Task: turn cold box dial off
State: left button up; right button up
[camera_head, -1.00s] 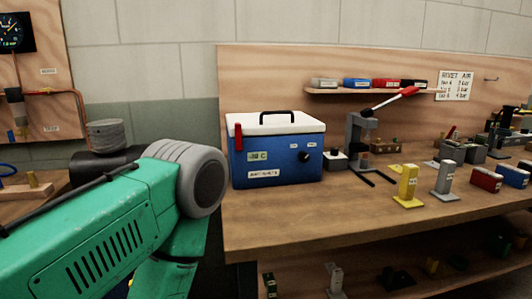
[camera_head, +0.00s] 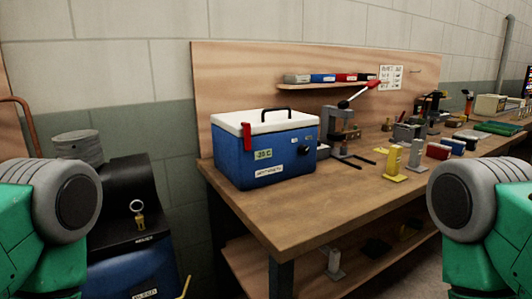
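The cold box (camera_head: 227,158) is blue with a white lid and a black handle. It stands shut at the left end of the wooden workbench. Its front shows a greenish temperature display (camera_head: 264,153), a white label and a small dark dial (camera_head: 305,150) at the right. The dial's setting is too small to read. Green and grey links of my arms stand at the left and right edges. Neither gripper shows in the view, and both arms are apart from the box.
The wooden bench (camera_head: 300,209) has clear surface in front of the box. A lever press (camera_head: 343,130) stands right of the box, with yellow (camera_head: 393,164) and grey (camera_head: 416,155) stands beyond. A black and blue machine (camera_head: 125,215) is on the floor left of the bench.

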aim_at(304, 150)
jog(key=i+l+u, duration=0.1)
jog(key=l, duration=0.45)
jog(key=i+l, duration=0.15)
jog(key=l, duration=0.35)
jog(key=i+l+u, duration=0.15)
jog(key=l, duration=0.4)
jog(key=k, duration=0.05)
